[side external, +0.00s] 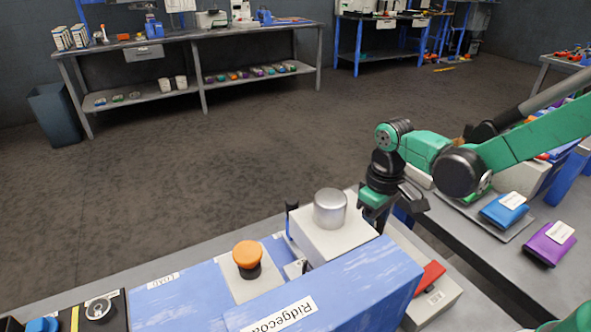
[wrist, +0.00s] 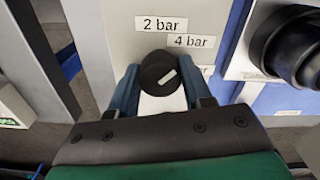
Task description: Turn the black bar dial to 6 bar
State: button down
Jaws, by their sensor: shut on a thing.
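The black dial (wrist: 157,68) sits on a pale panel in the wrist view, with a short white mark slanting up to the right. Labels reading 2 bar (wrist: 162,24) and 4 bar (wrist: 191,41) are above it. A third label (wrist: 208,70) to its right is mostly covered by a finger. My gripper (wrist: 160,75) has one finger on each side of the dial and is shut on it. In the side view my gripper (side external: 377,217) points down at the right side of the machine; the dial is hidden there.
A large black round part (wrist: 293,47) stands close right of the dial. In the side view, a silver cylinder (side external: 330,209) on a white block and an orange knob (side external: 247,254) stand left of my gripper. A red part (side external: 430,277) lies in front.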

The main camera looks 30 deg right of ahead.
jog(key=m, duration=0.5)
jog(key=shift+m, duration=0.3)
jog(key=m, duration=0.5)
jog(key=shift+m, duration=0.3)
jog(key=shift+c, duration=1.8)
grip_release()
jog(key=shift+r, duration=2.8)
